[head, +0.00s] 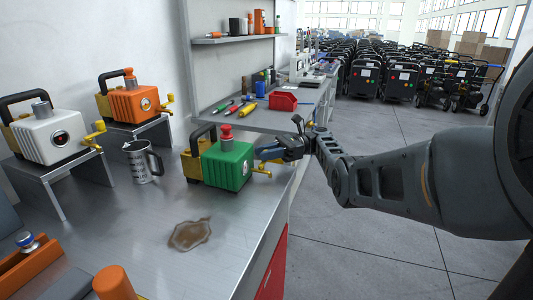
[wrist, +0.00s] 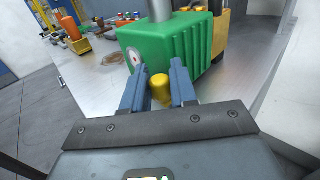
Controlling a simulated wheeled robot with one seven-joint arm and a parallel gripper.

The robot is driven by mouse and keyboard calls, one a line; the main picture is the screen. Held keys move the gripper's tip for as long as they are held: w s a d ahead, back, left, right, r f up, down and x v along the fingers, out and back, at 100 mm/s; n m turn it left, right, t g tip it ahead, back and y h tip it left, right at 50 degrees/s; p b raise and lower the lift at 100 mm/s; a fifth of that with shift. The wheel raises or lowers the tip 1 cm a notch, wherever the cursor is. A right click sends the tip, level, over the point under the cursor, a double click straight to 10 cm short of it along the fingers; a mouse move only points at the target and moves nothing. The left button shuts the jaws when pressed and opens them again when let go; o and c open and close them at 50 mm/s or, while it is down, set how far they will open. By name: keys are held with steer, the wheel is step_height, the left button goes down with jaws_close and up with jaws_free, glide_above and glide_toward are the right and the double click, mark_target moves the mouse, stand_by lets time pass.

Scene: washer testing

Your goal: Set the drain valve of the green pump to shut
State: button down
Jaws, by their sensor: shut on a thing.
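The green pump (head: 227,165) stands on the metal bench, with a red cap on top and a black handle and yellow part on its left. It also shows in the wrist view (wrist: 190,40), with a round gauge on its face. Its yellow valve handle (head: 263,172) sticks out at the right, low on the pump. My gripper (head: 268,153) is at that side. In the wrist view my gripper (wrist: 157,72) has its two blue fingers on either side of the yellow valve handle (wrist: 160,90), shut on it. The fingers hide part of the handle, and I cannot tell its exact angle.
A white pump (head: 52,135) and an orange pump (head: 133,103) stand on metal stands at the left. A mug (head: 140,165) is between them and the green pump. A brown puddle (head: 190,234) lies in front. A red bin (head: 283,101) and tools are farther back.

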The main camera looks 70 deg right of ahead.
steer(key=c, duration=1)
jaws_free()
steer(key=shift+f, duration=0.1)
steer(key=b+v, duration=0.2)
steer(key=v, duration=0.3)
steer(key=shift+s+d+f+b, duration=0.1)
steer(key=shift+f+b, duration=0.05)
steer(key=shift+b, duration=0.2)
steer(key=shift+s+d+f+b, duration=0.1)
steer(key=shift+s+d+b, duration=0.1)
steer(key=shift+b, duration=0.3)
steer(key=shift+s+d+r+b, duration=0.2)
steer(key=shift+s+d+b, duration=0.45)
steer(key=shift+b, duration=0.1)
